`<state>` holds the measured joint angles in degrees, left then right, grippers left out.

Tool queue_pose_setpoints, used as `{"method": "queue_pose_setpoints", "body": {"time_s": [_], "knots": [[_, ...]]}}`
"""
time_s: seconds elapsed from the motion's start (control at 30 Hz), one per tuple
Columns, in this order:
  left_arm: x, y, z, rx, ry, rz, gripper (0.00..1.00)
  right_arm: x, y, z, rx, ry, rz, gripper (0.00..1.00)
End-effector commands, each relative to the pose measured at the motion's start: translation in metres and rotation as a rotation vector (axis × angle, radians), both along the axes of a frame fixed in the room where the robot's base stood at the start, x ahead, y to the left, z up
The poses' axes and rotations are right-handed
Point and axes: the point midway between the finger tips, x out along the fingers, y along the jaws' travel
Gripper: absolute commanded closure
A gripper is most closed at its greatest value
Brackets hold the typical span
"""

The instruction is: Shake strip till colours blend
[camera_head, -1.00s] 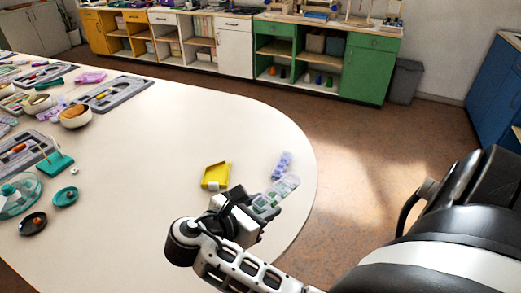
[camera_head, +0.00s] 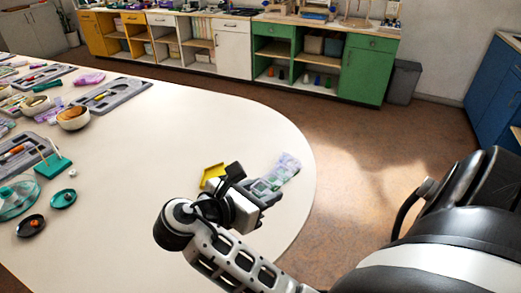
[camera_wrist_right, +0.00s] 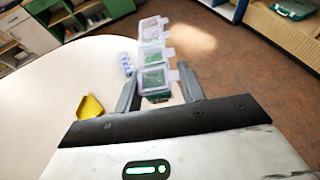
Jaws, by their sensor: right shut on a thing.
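My right gripper (camera_head: 262,192) is shut on a clear compartment strip and holds it over the right end of the table. In the right wrist view the strip (camera_wrist_right: 152,54) stands out beyond the two fingers (camera_wrist_right: 158,86). Its compartments have lids, and green bits show in the nearest ones. In the head view the strip (camera_head: 267,184) is partly hidden by the gripper. How mixed the colours are is too small to tell. My left gripper is not in view.
A yellow tray (camera_head: 211,171) lies on the white table (camera_head: 150,190) beside my right gripper; it also shows in the right wrist view (camera_wrist_right: 90,107). A pale blue-purple strip (camera_wrist_right: 126,62) lies beyond. Bowls, grey trays and a teal stand (camera_head: 53,166) fill the left.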

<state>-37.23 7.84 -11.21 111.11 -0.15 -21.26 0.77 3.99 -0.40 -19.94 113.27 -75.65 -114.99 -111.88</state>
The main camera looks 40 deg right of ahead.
Motion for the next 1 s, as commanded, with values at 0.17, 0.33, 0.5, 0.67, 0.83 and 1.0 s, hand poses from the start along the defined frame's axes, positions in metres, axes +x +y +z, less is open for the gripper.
{"method": "queue_pose_setpoints", "body": {"time_s": [0.17, 0.33, 0.5, 0.67, 0.83, 1.0], "knots": [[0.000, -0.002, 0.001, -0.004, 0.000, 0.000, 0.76, 0.000, -0.001, -0.012, -0.005, 0.001, 0.002, 0.82], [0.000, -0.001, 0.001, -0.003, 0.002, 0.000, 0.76, 0.002, 0.001, 0.039, 0.010, -0.027, -0.002, 0.82], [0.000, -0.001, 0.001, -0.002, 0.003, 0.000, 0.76, 0.003, 0.002, 0.006, 0.013, -0.034, -0.003, 0.82], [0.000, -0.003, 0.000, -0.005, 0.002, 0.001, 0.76, 0.000, -0.001, -0.003, -0.005, 0.003, 0.002, 0.83], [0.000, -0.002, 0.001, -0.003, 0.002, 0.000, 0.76, 0.002, 0.001, -0.013, 0.006, -0.021, -0.001, 0.82], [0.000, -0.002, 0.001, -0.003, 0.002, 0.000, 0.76, 0.003, 0.000, -0.013, 0.005, -0.019, 0.013, 0.83]]}}
